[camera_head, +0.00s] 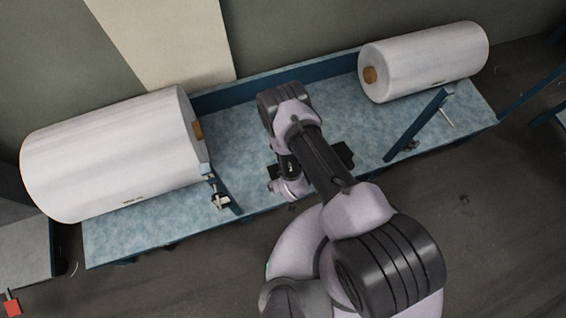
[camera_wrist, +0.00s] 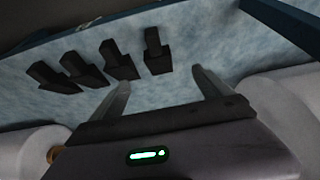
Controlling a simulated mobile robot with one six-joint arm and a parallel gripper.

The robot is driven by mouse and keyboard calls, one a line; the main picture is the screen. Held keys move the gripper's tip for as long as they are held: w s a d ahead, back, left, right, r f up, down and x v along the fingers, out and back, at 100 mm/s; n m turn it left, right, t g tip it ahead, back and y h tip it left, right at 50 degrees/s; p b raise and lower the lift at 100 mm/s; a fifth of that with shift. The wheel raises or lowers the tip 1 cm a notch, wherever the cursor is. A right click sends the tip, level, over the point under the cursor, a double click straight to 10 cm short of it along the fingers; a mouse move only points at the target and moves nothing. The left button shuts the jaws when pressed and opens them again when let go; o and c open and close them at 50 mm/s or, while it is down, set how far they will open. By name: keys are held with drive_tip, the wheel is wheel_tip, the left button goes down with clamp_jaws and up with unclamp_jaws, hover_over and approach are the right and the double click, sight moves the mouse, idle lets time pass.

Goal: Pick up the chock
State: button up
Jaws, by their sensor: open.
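Several dark, wedge-like chocks lie in a row on the blue-white mottled bench top in the wrist view. The rightmost chock (camera_wrist: 157,52) is a little apart from the chock (camera_wrist: 118,60) to its left. Two more chocks, (camera_wrist: 84,68) and (camera_wrist: 52,78), lie further left. My gripper (camera_wrist: 161,77) is open and empty, its two pale fingers spread. The rightmost chock appears just beyond the gap between the fingertips, with no visible contact. In the head view my arm reaches over the bench and hides most of the chocks; a dark piece (camera_head: 343,155) shows beside it.
A large white roll (camera_head: 110,155) lies at the bench's left and a smaller one (camera_head: 425,62) at its right. Blue posts (camera_head: 415,125) and (camera_head: 222,190) rise at the front edge.

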drive_tip(key=b, duration=1)
approach(272, 170)
drive_tip(key=f, duration=0.2)
drive_tip(key=d+f, duration=0.1)
drive_tip(key=f, duration=0.2)
drive_tip(key=s+d+f, duration=0.1)
drive_tip(key=f, duration=0.1)
drive_tip(key=shift+f, duration=0.25)
drive_tip(key=shift+r, duration=0.1)
drive_tip(key=shift+c, duration=0.4)
drive_tip(key=c, duration=1.8)
